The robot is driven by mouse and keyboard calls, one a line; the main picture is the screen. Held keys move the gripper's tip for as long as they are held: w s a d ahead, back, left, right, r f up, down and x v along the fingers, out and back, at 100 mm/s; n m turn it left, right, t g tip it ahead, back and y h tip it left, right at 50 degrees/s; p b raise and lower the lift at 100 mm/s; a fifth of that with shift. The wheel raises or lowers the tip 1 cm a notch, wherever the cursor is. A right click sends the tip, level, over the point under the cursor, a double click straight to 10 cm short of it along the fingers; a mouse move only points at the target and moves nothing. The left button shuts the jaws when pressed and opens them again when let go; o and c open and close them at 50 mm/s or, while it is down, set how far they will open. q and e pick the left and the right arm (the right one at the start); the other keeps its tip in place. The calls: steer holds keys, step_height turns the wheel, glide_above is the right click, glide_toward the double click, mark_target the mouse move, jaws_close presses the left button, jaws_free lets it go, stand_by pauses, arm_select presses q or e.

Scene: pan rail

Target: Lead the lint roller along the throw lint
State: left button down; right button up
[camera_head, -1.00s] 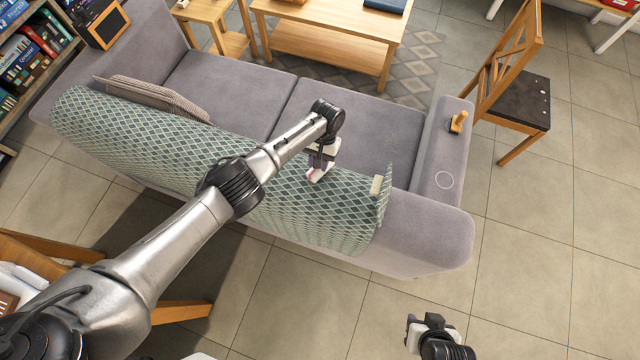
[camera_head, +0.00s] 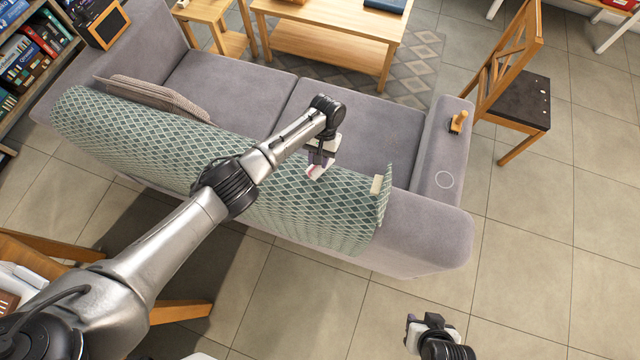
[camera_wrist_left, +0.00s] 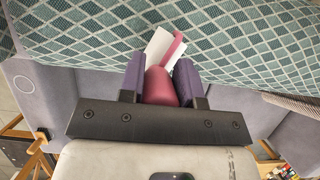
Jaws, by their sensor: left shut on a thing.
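The green diamond-patterned throw (camera_head: 130,137) lies over the sofa's backrest and also fills the upper part of the left wrist view (camera_wrist_left: 90,40). The lint roller, with a pink handle (camera_wrist_left: 162,87) and a white head (camera_wrist_left: 160,45), is held between the purple fingers of my left gripper (camera_wrist_left: 162,78). In the head view my left gripper (camera_head: 320,160) is over the throw's right half, with the roller's head (camera_head: 316,172) at or just above the cloth; I cannot tell whether it touches. No separate lint is discernible. My right gripper (camera_head: 420,328) is at the bottom, away from the sofa; its jaw opening is unclear.
The grey sofa (camera_head: 430,235) carries a striped cushion (camera_head: 155,95). A small wooden-handled object (camera_head: 458,122) and a white ring (camera_head: 444,180) are on its right armrest. A cream patch (camera_head: 377,185) sits near the throw's right end. A chair (camera_head: 515,95) stands at right.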

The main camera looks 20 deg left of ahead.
arm_select(q)
steer(key=shift+r+p, duration=2.5)
steer(key=shift+p, duration=0.05)
